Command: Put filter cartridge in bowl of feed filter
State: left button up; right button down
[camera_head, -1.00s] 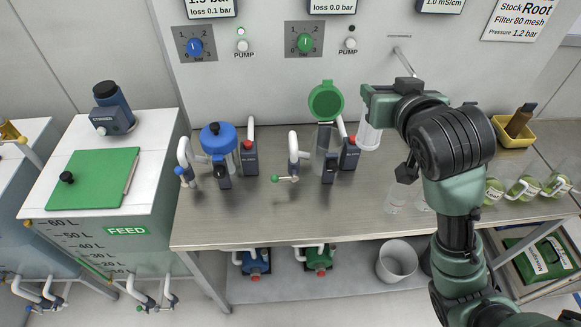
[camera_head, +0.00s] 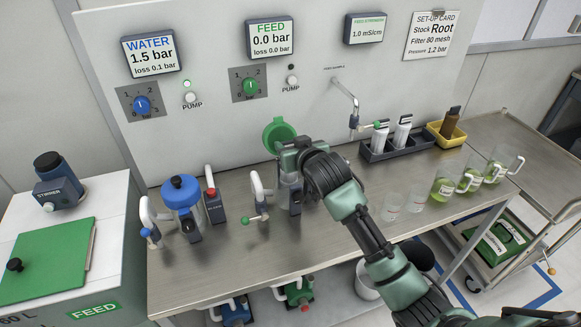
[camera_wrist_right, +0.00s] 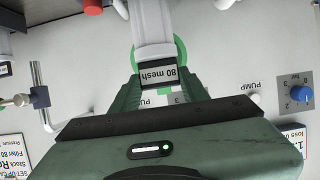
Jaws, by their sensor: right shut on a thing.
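My right gripper (camera_head: 290,160) is shut on the filter cartridge, just in front of the open green lid (camera_head: 278,133) of the feed filter. In the right wrist view the white cartridge (camera_wrist_right: 154,30) carries a dark "80 mesh" label (camera_wrist_right: 160,76) between the fingers (camera_wrist_right: 160,92). The clear bowl (camera_head: 286,190) of the feed filter stands below my gripper. My gripper partly covers it, and I cannot tell how far the cartridge is inside the bowl. The left gripper is not in view.
The blue-lidded water filter (camera_head: 183,196) stands to the left. A valve with a green handle (camera_head: 257,199) is close beside the feed filter. A dark rack (camera_head: 378,153) with two white cartridges, several beakers and a yellow tray (camera_head: 438,137) are to the right.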

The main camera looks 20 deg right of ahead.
notch_tip(320, 180, down, 8)
jog(key=shift+r, duration=0.15)
dwell(0.4)
jog(key=c, duration=0.7)
grip_release()
jog(key=shift+c, duration=0.2)
jog(key=shift+s+r, duration=0.1)
jog(key=shift+s, duration=0.05)
jog(key=v, duration=1.1)
jog(key=shift+s+r, duration=0.2)
jog(key=shift+s, duration=0.1)
jog(key=shift+d, duration=0.1)
